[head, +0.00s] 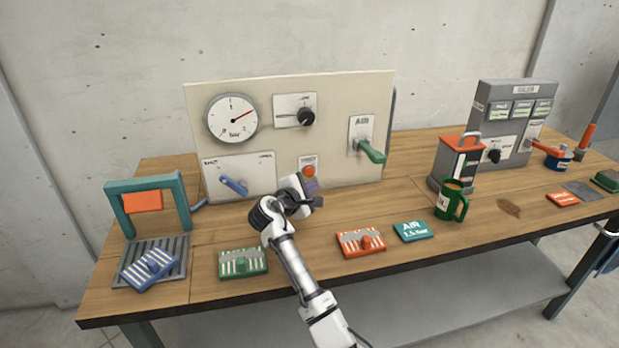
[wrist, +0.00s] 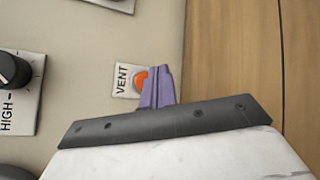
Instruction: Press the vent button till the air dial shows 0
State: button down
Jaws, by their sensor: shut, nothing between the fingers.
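The vent button (head: 309,171) is a round orange-red button low on the cream panel. In the wrist view the button (wrist: 140,81) sits on a white plate marked VENT, and my fingers cover part of it. My gripper (head: 313,187) is shut and empty, its purple fingers (wrist: 158,72) close by the button. I cannot tell whether they touch it. The air dial (head: 232,118) is a white round gauge marked bar at the panel's upper left.
The panel (head: 340,90) also carries a black knob (head: 306,117), a blue lever (head: 234,186) and a green AIR lever (head: 371,152). A green mug (head: 451,206), a teal AIR card (head: 413,232) and several slotted blocks stand on the wooden bench (head: 330,270).

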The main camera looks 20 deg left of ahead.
aim_at(314, 174)
jog(key=shift+w+a, duration=0.45)
jog(key=shift+w, duration=0.2)
jog(key=shift+w+a, duration=0.45)
jog(key=shift+w, duration=0.15)
dwell(1.2)
jog(key=shift+w+a, duration=0.2)
jog(key=shift+w, duration=0.15)
jog(key=shift+w+a, duration=0.25)
jog(key=shift+w, duration=0.1)
dwell(0.6)
jog(key=shift+r, duration=0.1)
dwell(2.2)
jog(key=shift+s+d+p, duration=0.45)
jog(key=shift+s+p, duration=0.1)
jog(key=shift+s, duration=0.15)
jog(key=shift+s+d+p, duration=0.7)
jog(key=shift+s+d, duration=0.05)
jog(key=shift+s, duration=0.3)
jog(key=shift+s+d+p, duration=0.65)
jog(key=shift+s+d, duration=0.05)
jog(key=shift+s, duration=0.35)
